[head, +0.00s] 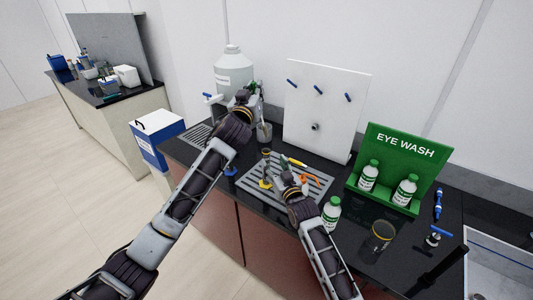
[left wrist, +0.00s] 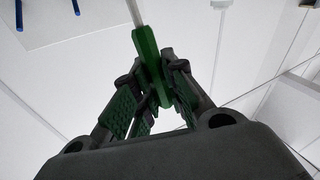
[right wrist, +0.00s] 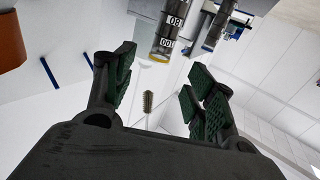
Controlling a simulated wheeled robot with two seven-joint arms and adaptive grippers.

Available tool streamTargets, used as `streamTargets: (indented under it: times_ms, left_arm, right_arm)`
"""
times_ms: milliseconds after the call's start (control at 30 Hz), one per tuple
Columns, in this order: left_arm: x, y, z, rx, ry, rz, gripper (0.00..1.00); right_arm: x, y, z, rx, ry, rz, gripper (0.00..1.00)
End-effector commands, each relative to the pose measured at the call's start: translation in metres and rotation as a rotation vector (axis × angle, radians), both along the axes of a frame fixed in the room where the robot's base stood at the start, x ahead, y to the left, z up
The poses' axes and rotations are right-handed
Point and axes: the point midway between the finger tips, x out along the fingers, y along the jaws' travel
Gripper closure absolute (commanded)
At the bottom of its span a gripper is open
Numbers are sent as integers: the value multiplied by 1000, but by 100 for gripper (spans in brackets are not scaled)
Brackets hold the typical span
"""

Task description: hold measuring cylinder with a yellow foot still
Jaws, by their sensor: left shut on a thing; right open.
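The measuring cylinder (head: 266,162) stands upright with its yellow foot (head: 265,184) at the left side of the grey slotted mat. In the right wrist view the graduated cylinder (right wrist: 172,32), marked 80 and 100, shows a yellow rim, beyond my fingertips. My right gripper (head: 281,182) is open and empty, just right of the cylinder and apart from it; its spread fingers show in the right wrist view (right wrist: 155,88). My left gripper (head: 254,92), higher up near the white jug, is shut on a green handle (left wrist: 147,52) with a pale rod.
A brush tip (right wrist: 147,103) shows between the right fingers' directions. A second cylinder's blue foot (head: 230,172) is left of the yellow one. A white pegboard (head: 325,105) stands behind. White bottles (head: 331,214) and a beaker (head: 379,238) are to the right. A large jug (head: 233,72) stands behind left.

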Motion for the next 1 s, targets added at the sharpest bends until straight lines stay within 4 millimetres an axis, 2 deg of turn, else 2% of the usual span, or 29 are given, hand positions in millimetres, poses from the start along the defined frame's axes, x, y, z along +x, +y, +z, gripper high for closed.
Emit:
streamTargets:
  times_ms: [700,1000]
  left_arm:
    - [0,0,0,0,0,0,100]
    - [0,0,0,0,0,0,100]
  right_arm:
    - [58,22,1,0,-1,0,45]
    - [78,29,1,1,-1,0,45]
